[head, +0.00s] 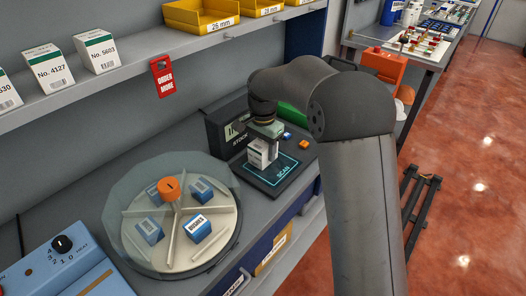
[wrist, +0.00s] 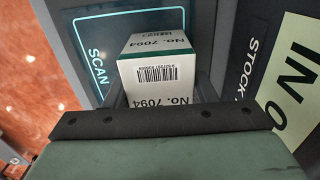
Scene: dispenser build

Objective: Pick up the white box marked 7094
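The white box marked 7094 (head: 262,153) is at the dark scan pad (head: 270,181), below my gripper (head: 266,133). In the wrist view the box (wrist: 157,72) shows its green-edged label, barcode and "No. 7094" on two faces. My gripper (wrist: 158,100) is right at the box, with dark finger parts at its left and right sides. Whether the fingers press on the box or stand a little apart from it cannot be made out. Whether the box rests on the pad is also unclear.
A black STOCK display (head: 228,128) stands behind the pad. Small blue and orange buttons (head: 303,145) sit beside it. A round clear-covered carousel (head: 190,252) with blue boxes is at left. More white boxes (head: 97,52) stand on the shelf above.

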